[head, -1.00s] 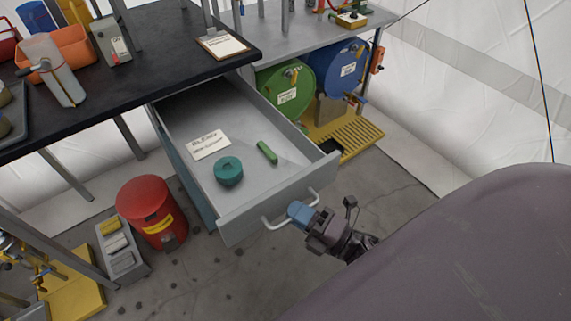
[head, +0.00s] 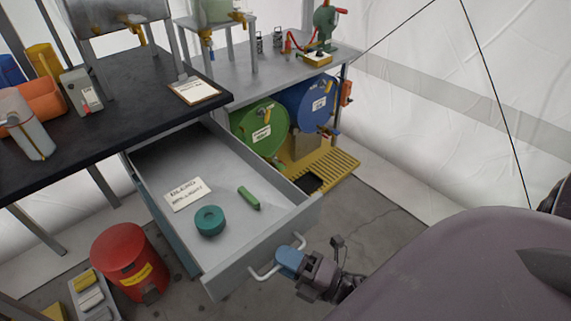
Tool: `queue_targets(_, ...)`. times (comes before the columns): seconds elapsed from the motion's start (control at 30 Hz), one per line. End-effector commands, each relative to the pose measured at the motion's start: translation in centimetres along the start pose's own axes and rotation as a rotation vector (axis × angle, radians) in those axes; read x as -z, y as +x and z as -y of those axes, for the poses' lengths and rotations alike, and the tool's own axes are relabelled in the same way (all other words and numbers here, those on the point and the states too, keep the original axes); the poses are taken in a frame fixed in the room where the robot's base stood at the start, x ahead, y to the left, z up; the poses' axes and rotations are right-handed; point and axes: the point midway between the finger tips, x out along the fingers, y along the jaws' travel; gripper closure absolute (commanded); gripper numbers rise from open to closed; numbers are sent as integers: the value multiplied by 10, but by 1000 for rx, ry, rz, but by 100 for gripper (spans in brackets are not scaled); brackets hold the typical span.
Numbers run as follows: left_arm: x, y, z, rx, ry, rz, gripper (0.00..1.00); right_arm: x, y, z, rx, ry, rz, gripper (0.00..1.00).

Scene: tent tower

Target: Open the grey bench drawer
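The grey bench drawer (head: 262,241) is pulled far out from under the black bench top (head: 110,118). Inside it lie a teal roll (head: 209,221), a green stick-like object (head: 248,197) and a white label card (head: 187,194). Its pale bar handle (head: 262,274) is on the front face. My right gripper (head: 288,262) is at the handle, with its blue fingertips over the bar's right part. The fingers look closed around the bar, though the far finger is hidden. My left gripper is not in view.
A red bin (head: 129,262) stands on the floor left of the drawer. Green (head: 261,134) and blue (head: 309,103) drums lie on a yellow stand (head: 336,172) behind it. A clipboard (head: 193,90) lies on the bench corner. Floor right of the drawer is clear.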

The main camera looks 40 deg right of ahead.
Motion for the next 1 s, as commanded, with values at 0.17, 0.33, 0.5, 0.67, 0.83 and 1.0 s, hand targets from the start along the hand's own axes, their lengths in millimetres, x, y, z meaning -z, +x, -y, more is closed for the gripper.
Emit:
queue_targets(0.17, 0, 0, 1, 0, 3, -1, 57, 0, -5, 1, 2, 1, 1, 63)
queue_targets(0.33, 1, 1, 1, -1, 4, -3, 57, 0, -29, 1, 4, 0, 2, 63)
queue_targets(0.5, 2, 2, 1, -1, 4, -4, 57, 0, -61, 1, 4, 1, 2, 63)
queue_targets(0.67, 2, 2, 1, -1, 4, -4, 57, 0, -86, 0, 3, 0, 2, 63)
queue_targets(0.83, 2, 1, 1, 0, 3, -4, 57, 0, -103, 0, 1, 1, 1, 63)
queue_targets(1.0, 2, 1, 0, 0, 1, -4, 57, 0, -108, 0, 0, 0, 0, 63)
